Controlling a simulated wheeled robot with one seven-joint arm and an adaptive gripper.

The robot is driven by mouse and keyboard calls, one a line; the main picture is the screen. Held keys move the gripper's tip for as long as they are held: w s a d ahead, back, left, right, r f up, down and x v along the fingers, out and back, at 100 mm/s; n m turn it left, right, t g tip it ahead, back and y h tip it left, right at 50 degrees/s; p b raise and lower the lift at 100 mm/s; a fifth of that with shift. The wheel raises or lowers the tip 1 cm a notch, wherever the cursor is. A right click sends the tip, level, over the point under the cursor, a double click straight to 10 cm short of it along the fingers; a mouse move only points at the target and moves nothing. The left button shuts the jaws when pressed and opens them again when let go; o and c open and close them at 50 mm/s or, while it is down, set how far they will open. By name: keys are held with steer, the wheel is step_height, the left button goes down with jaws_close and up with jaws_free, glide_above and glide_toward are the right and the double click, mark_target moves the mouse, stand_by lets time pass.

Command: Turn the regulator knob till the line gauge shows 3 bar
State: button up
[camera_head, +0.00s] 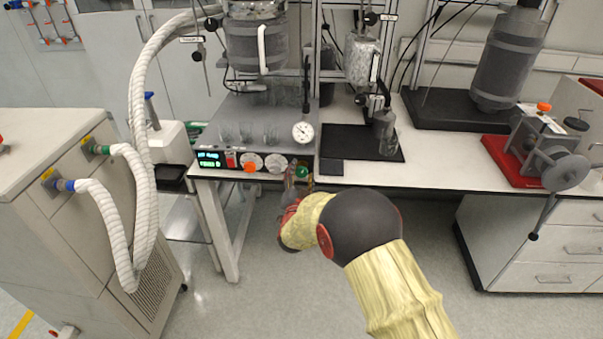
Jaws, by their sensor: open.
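A round white dial gauge (302,132) hangs on a line in front of the bench's rear equipment; its reading is too small to tell. My gripper (298,177) is open at the bench's front edge, just below the gauge. A green round knob (302,172) shows at its fingers; I cannot tell whether they touch it or only surround it. Which knob is the regulator is not clear from this view. The fingers are small and partly hidden by my wrist.
A control panel with a green display (210,157), white dials and an orange knob (250,168) lies left of my gripper. Several glass beakers (245,133) stand above it. A black tray (345,142) holds a glass bottle (385,132). White hoses (141,110) hang at left. Floor in front is clear.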

steer(key=s, duration=1.1)
steer(key=shift+a, duration=0.15)
